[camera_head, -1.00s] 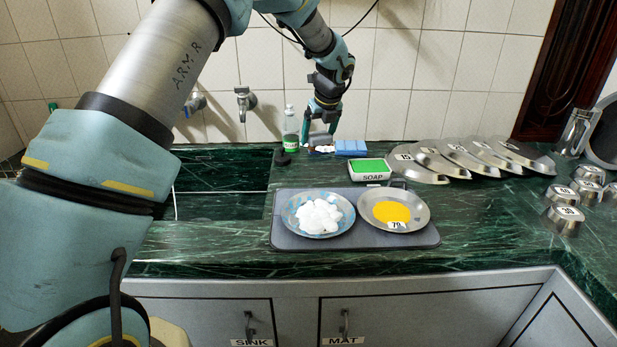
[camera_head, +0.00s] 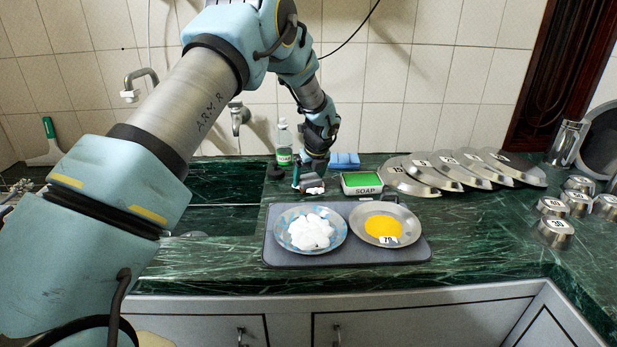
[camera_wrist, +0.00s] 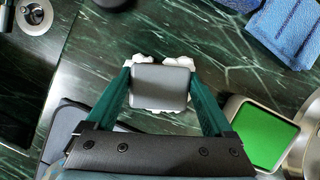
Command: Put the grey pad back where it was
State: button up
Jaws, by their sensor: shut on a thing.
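My gripper (camera_head: 311,186) is shut on the grey pad (camera_wrist: 160,86), with one green finger on either side of it. White, foam-like stuff shows around the pad's edges in the wrist view (camera_wrist: 150,103). In the head view the gripper is over the green marble counter, behind the tray and left of the soap dish; the pad is small and partly hidden there. I cannot tell whether the pad touches the counter. A blue sponge or cloth (camera_head: 344,160) lies behind the gripper to the right, also in the wrist view (camera_wrist: 288,28).
The soap dish (camera_head: 362,191) with green soap is close on the right. The grey tray (camera_head: 345,258) holds a plate of white stuff (camera_head: 311,232) and a plate of yellow stuff (camera_head: 383,229). A bottle (camera_head: 284,148) stands behind. The sink (camera_head: 222,185) is left; metal lids (camera_head: 425,177) lie right.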

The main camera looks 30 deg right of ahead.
jog(key=shift+f, duration=0.1)
jog(key=o, duration=0.9)
jog(key=shift+r, duration=0.2)
jog(key=b+v, duration=0.2)
jog(key=v, duration=1)
